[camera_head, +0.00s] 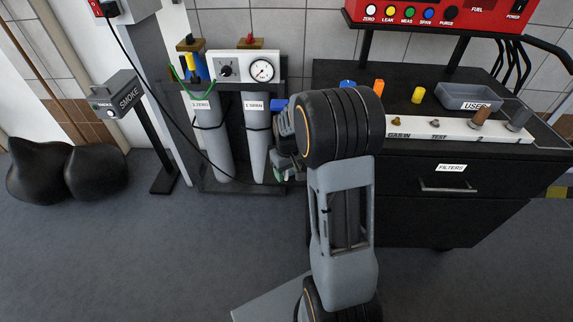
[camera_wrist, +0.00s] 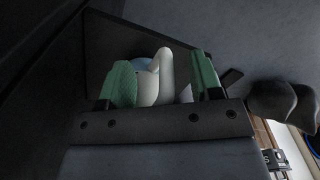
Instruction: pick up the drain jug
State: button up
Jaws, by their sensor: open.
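A white jug-like thing, which looks like the drain jug (camera_wrist: 166,72), shows in the wrist view between the fingers of my gripper (camera_wrist: 164,80). Its pale curved handle or spout rises in the middle, with a rounded body and a bluish patch beside it. My gripper is open, with one green finger on each side of the jug. I cannot tell whether either finger touches it. In the head view, my gripper (camera_head: 284,170) is low beside the cylinder rack, partly behind my arm. The jug cannot be made out there.
A rack with two grey cylinders (camera_head: 257,135) stands left of my gripper. A black drawer cabinet (camera_head: 440,205) stands to the right. A smoke box (camera_head: 118,95) on a post and black rounded shapes (camera_head: 70,172) are farther left. Open grey floor (camera_head: 150,255) lies in front.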

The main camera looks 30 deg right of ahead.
jog(key=shift+c, duration=0.2)
grip_shut()
dwell(0.4)
